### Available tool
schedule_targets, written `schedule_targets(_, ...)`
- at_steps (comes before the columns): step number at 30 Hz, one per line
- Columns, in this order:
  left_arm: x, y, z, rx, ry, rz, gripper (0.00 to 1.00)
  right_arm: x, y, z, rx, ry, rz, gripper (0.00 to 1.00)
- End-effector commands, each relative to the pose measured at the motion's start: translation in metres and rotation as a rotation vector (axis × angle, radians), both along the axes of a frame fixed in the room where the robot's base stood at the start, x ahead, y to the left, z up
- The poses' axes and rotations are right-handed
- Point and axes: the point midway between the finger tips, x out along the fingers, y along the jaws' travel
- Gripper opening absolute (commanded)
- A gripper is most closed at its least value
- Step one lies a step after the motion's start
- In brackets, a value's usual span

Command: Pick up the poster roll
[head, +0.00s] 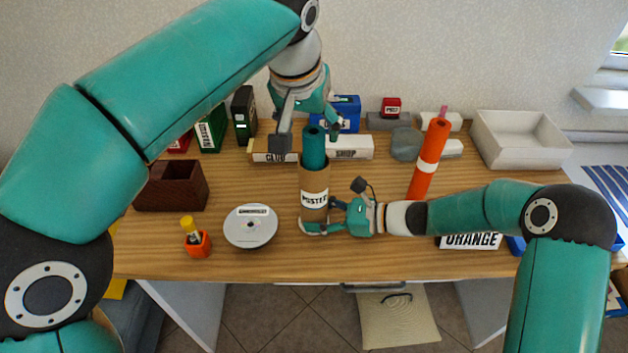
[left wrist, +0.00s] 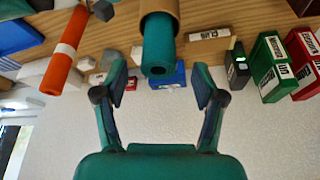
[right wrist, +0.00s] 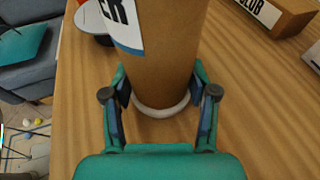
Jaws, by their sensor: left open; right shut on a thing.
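The teal poster roll (head: 314,152) stands upright in a brown cardboard tube (head: 314,178) labelled POSTER, with its upper part sticking out. In the left wrist view the roll's hollow end (left wrist: 158,48) points towards the gripper. My left gripper (head: 308,134) is open and empty, pointing down around or just above the roll's top; the left wrist view shows a gap between roll and fingers. My right gripper (head: 325,215) is shut on the tube low down, near its pale base ring (right wrist: 163,109). The roll's lower part is hidden in the tube.
An orange roll (head: 424,168) leans upright to the right. A disc (head: 250,228) and an orange pot (head: 196,243) stand to the left, near a brown box (head: 172,187). Labelled boxes (head: 350,148) line the back; a white bin (head: 520,140) is back right.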

Motion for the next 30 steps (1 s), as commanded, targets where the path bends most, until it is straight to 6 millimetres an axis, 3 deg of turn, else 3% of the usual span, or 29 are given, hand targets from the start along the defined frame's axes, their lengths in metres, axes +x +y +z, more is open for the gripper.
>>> schedule_targets(5, 0.004, -0.001, -0.01, 0.0, 0.001, 0.0, 0.7, 0.0, 0.0, 0.0, -0.001, 0.0, 0.0, 0.39)
schedule_targets(15, 0.019, -0.007, -0.049, 0.001, 0.001, -0.001, 0.7, 0.0, 0.0, 0.0, -0.001, 0.0, -0.001, 0.39)
schedule_targets(23, 0.021, -0.008, -0.052, -0.001, -0.001, -0.001, 0.7, 0.0, 0.0, 0.0, -0.001, 0.0, -0.001, 0.39)
schedule_targets(30, 0.021, -0.008, -0.052, -0.001, -0.001, -0.001, 0.33, 0.0, 0.0, 0.0, -0.001, 0.0, -0.001, 0.39)
